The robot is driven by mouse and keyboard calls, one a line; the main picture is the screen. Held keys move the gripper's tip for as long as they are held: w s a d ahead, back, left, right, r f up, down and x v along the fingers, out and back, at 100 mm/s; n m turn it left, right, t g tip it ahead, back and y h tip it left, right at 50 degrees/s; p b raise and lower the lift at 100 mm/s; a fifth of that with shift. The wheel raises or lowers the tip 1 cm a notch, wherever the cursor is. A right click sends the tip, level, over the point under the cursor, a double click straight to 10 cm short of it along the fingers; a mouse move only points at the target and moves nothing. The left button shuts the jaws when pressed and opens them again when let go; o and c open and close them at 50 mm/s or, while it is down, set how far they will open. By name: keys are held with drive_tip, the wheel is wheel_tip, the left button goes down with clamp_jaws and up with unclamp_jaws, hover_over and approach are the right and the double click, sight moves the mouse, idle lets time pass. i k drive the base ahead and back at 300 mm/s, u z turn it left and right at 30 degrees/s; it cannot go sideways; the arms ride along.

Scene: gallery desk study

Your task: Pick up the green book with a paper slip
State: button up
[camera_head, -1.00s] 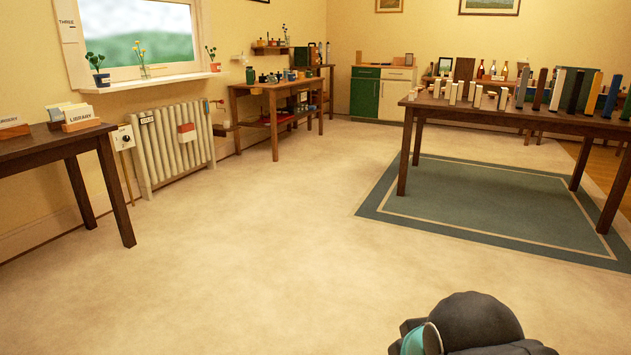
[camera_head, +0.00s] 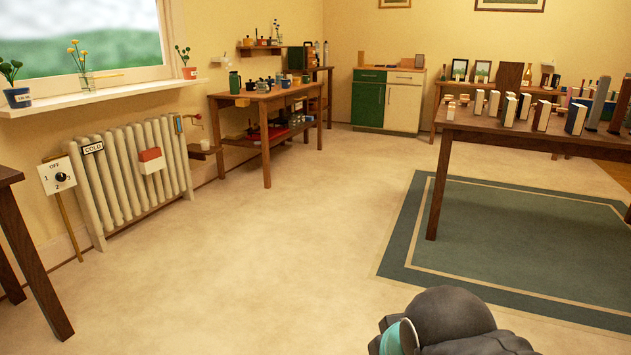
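Several upright books (camera_head: 574,119) stand on a dark wooden table (camera_head: 490,133) at the right. They look white, brown, blue and grey from here. I cannot make out a green book with a paper slip among them; the right end of the table is cut off by the frame. A dark rounded part of my own arm shows at the bottom, right of centre. My gripper is not in view.
A green rug (camera_head: 500,250) lies under the book table. A radiator (camera_head: 125,175) and a control box on a post (camera_head: 60,176) stand at the left wall. A workbench (camera_head: 265,97) and a green-and-cream cabinet (camera_head: 388,100) stand farther back. The middle floor is clear.

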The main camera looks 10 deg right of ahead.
sight(510, 105)
drive_tip(key=z, duration=0.25)
drive_tip(key=i, duration=2.05)
drive_tip(key=z, duration=0.8)
drive_tip(key=i, duration=1.8)
drive_tip(key=z, duration=0.7)
drive_tip(key=i, duration=0.4)
